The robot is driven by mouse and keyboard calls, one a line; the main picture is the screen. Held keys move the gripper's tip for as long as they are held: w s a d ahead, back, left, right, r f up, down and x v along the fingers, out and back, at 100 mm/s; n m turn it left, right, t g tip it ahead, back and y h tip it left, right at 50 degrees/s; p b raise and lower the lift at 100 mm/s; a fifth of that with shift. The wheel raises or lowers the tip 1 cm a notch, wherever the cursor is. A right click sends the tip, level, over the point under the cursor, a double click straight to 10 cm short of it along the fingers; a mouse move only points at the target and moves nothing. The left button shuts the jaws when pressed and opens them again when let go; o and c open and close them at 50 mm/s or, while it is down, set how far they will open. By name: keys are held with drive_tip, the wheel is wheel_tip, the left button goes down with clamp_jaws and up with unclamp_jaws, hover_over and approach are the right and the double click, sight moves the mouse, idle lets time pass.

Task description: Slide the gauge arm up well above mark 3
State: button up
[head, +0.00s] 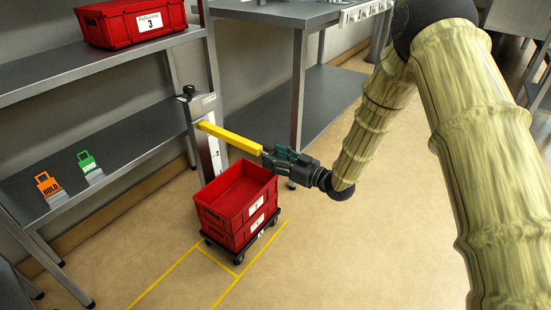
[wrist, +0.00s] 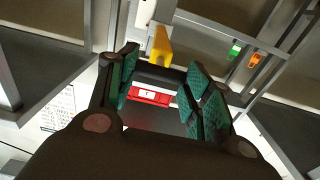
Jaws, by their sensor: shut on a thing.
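The yellow gauge arm (head: 230,137) sticks out sideways from a grey post (head: 200,125) with a black knob on top. It joins the post a little below the top. A pale scale strip (head: 215,152) runs down the post below the arm; a small mark shows there, but I cannot read mark 3. My gripper (head: 268,154) is shut on the arm's outer end, reaching in from the right. In the wrist view the yellow arm (wrist: 160,45) shows between the green-padded fingers (wrist: 162,85). The exact contact is partly hidden.
Two stacked red crates (head: 238,193) stand on a wheeled dolly just below the arm. A red bin (head: 130,22) is on the upper left shelf. Orange HOLD (head: 48,186) and green GOOD (head: 88,163) tags are on the lower shelf. A steel table (head: 290,12) stands behind.

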drive_tip(key=o, duration=1.4)
drive_tip(key=shift+o, duration=0.2)
drive_tip(key=v, duration=1.2)
